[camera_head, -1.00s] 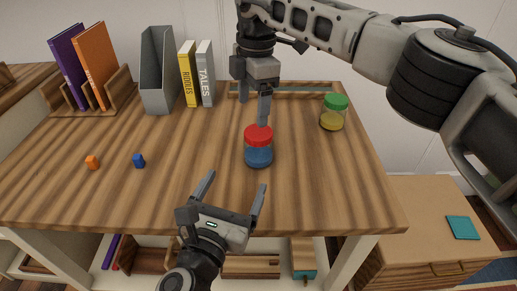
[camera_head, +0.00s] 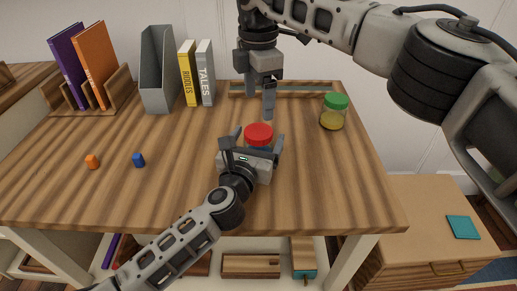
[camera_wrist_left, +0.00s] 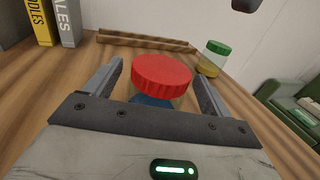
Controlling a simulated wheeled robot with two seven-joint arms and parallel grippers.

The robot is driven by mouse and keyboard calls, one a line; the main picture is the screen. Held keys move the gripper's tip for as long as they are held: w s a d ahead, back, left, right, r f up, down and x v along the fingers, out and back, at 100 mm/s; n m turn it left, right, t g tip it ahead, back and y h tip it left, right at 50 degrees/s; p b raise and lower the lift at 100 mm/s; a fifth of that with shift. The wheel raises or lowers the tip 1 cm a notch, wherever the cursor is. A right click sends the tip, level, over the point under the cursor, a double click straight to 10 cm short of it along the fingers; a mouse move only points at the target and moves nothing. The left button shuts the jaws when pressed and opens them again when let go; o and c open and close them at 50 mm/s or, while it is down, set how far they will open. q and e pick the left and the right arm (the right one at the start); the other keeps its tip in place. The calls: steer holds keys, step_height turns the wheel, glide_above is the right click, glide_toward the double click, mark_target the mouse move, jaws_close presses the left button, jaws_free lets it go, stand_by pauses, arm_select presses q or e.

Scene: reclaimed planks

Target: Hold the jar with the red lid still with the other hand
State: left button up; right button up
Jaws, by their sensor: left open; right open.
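The jar with the red lid (camera_head: 258,134) stands upright on the wooden table, its blue lower part mostly hidden behind my left gripper in the head view. My left gripper (camera_head: 259,143) is open, with one finger on each side of the jar. In the left wrist view the red-lidded jar (camera_wrist_left: 160,78) sits between the two fingers, with its blue contents just visible; I cannot tell whether either finger touches it. My right gripper (camera_head: 260,103) points down above and behind the jar, apart from the lid. It is open and empty.
A jar with a green lid (camera_head: 332,113) stands at the right back. Books and a grey file holder (camera_head: 158,75) stand along the back left. The table's front right is clear.

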arm_select(q)
steer(key=shift+w+d, duration=0.15)
steer(key=shift+w, duration=0.4)
